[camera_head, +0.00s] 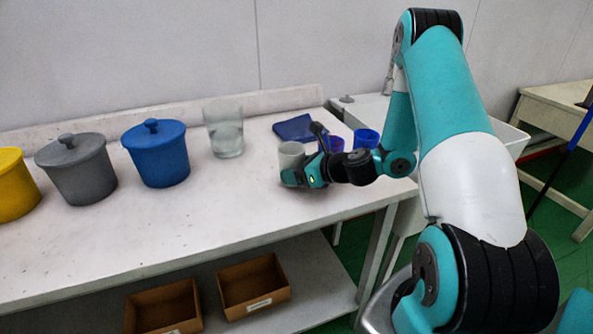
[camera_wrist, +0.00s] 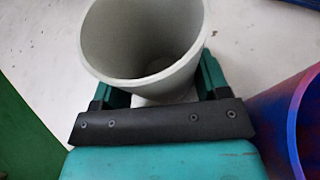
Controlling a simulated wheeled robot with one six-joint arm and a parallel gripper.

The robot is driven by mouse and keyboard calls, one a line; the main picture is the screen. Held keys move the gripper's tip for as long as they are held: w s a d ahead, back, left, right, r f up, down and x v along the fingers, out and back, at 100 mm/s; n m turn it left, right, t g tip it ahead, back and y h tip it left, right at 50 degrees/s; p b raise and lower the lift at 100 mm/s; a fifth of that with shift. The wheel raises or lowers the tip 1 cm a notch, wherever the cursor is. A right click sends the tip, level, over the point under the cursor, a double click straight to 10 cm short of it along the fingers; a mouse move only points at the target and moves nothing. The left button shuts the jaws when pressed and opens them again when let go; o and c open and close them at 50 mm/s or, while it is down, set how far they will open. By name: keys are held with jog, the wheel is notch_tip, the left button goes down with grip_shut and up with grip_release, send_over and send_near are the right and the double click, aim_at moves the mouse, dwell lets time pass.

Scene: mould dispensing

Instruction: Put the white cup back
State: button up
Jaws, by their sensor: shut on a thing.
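The white cup (camera_head: 291,155) is near the right end of the white table. My gripper (camera_head: 293,178) is shut on it, low on its body. In the wrist view the white cup (camera_wrist: 148,75) stands between the two green fingers, its open top towards the camera, and it looks empty. The cup is upright or nearly so. Its base is hidden, so I cannot tell whether it touches the table.
Blue cups (camera_head: 366,138) stand close to the right of my gripper; a blue-purple cup (camera_wrist: 292,120) is near it. A blue mat (camera_head: 295,129) lies behind. A clear glass (camera_head: 225,132) and lidded blue (camera_head: 158,155), grey (camera_head: 78,170) and yellow (camera_head: 14,187) pots stand left.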

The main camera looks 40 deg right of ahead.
jog(key=shift+f, duration=0.1)
jog(key=o, duration=0.9)
jog(key=shift+c, duration=0.2)
